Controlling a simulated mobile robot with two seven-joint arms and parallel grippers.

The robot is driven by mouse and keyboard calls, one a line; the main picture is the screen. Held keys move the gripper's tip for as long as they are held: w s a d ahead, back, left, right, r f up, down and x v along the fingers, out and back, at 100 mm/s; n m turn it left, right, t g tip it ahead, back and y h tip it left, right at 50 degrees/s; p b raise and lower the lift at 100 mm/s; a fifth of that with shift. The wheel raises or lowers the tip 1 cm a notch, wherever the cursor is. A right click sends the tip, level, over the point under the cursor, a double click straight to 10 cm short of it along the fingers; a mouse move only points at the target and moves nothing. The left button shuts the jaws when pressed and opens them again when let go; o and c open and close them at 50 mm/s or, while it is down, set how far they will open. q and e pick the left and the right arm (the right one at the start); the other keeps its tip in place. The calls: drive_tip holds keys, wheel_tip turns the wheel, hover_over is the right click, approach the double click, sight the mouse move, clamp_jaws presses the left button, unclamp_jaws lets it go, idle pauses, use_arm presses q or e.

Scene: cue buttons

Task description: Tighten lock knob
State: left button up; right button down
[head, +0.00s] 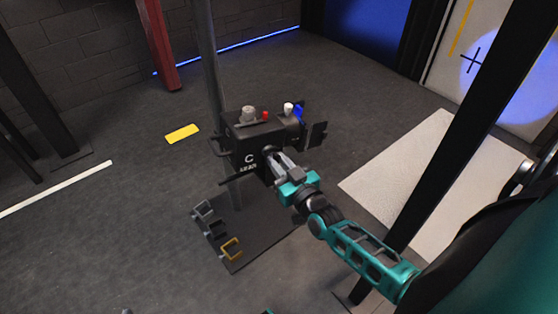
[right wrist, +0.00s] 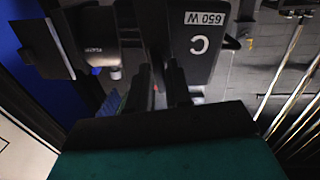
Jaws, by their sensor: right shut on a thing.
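A black lamp housing (head: 246,150) marked "C" is fixed on a grey upright pole (head: 207,60). In the right wrist view, the housing (right wrist: 196,60) shows its "C" and a "650 W" label. My right gripper (head: 274,160) reaches the housing's near side, just right of the "C". Its fingers (right wrist: 162,90) are shut on a small dark part there, which I take to be the lock knob (head: 268,151). The fingers hide most of the knob, so its turn cannot be told. My left gripper is not in view.
Small red, white and blue parts and a grey knob (head: 248,114) sit on top of the housing. Dark flaps (head: 316,135) stick out at its right. Grey, black and yellow brackets (head: 231,248) lie on a dark floor plate (head: 262,240). A black post (head: 470,130) stands at right.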

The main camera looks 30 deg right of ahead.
drive_tip(key=m+p, duration=0.1)
drive_tip(key=m, duration=0.3)
drive_tip(key=shift+d+m, duration=0.1)
drive_tip(key=shift+m, duration=0.3)
use_arm(q)
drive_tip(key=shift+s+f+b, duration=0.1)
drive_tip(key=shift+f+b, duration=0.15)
drive_tip(key=shift+b, duration=0.6)
use_arm(e)
drive_tip(key=shift+d+f+m, duration=0.1)
drive_tip(key=shift+f+m, duration=0.05)
drive_tip(key=shift+m, duration=3.25)
drive_tip(key=shift+d+f+m, duration=0.1)
drive_tip(key=shift+f+m, duration=0.05)
drive_tip(key=shift+m, duration=3.25)
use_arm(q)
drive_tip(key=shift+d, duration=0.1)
use_arm(e)
drive_tip(key=c, duration=1.2)
unclamp_jaws()
drive_tip(key=shift+o, duration=0.2)
use_arm(q)
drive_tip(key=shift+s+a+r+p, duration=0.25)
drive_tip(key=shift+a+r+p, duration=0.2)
drive_tip(key=shift+p, duration=0.7)
use_arm(e)
drive_tip(key=s, duration=1.3)
drive_tip(key=shift+a, duration=0.45)
